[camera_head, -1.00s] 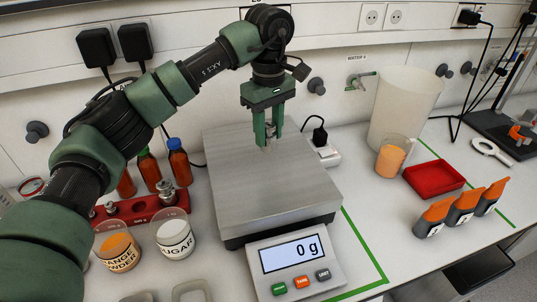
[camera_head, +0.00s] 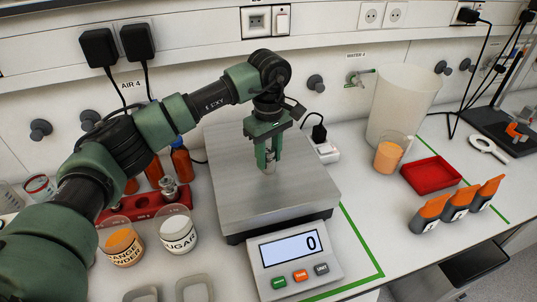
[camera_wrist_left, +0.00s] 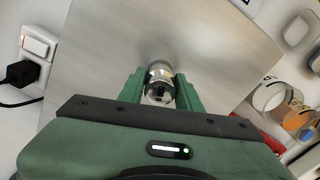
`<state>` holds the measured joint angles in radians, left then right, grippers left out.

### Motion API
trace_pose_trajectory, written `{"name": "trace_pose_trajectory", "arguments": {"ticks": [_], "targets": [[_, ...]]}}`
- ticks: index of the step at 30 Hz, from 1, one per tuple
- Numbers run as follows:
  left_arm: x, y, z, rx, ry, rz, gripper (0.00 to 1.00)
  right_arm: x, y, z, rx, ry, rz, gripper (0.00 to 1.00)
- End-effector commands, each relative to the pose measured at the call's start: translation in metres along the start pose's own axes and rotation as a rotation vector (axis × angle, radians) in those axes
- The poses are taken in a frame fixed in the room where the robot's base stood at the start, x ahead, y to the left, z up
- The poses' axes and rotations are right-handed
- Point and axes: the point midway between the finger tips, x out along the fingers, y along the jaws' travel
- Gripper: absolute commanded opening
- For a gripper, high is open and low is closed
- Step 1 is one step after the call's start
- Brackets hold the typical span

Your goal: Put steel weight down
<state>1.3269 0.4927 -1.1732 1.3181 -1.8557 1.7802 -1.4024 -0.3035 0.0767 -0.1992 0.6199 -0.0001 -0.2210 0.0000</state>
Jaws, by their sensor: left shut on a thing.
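My left gripper (camera_head: 270,161) points down over the steel plate of the scale (camera_head: 225,185). It is shut on a small shiny steel weight (camera_head: 270,167), which shows between the green fingers. In the left wrist view the weight (camera_wrist_left: 159,82) sits between the fingertips, with the plate (camera_wrist_left: 215,60) behind it. The weight's base is at or just above the plate; I cannot tell whether it touches. The scale display (camera_head: 290,248) reads 0. My right gripper is not in view.
A red weight rack (camera_head: 145,206) holds other steel weights left of the scale. Jars of orange powder (camera_head: 121,246) and sugar (camera_head: 177,233) stand in front of it. A red tray (camera_head: 431,174) and a beaker with orange contents (camera_head: 388,157) stand right. The plate around the gripper is clear.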

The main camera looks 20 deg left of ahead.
Motion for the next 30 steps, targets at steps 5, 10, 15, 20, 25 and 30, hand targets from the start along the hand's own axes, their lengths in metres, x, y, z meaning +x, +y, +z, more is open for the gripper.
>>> {"name": "trace_pose_trajectory", "arguments": {"ticks": [5,10,15,20,25,30], "targets": [[0.001,0.0,0.0,-0.001,0.0,-0.001,0.56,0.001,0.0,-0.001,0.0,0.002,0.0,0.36],[0.001,0.0,0.0,-0.001,0.0,-0.001,0.56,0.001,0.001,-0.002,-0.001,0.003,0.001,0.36],[-0.004,0.0,0.0,-0.001,0.0,0.001,0.56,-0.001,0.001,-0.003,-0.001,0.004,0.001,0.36],[-0.027,0.001,0.0,0.0,0.002,0.005,0.56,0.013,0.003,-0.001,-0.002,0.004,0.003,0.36],[-0.065,0.001,-0.001,-0.001,0.002,0.004,0.56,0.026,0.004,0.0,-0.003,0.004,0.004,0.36],[-0.098,0.001,0.0,-0.001,0.001,0.002,0.56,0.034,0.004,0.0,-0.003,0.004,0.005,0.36]]}}
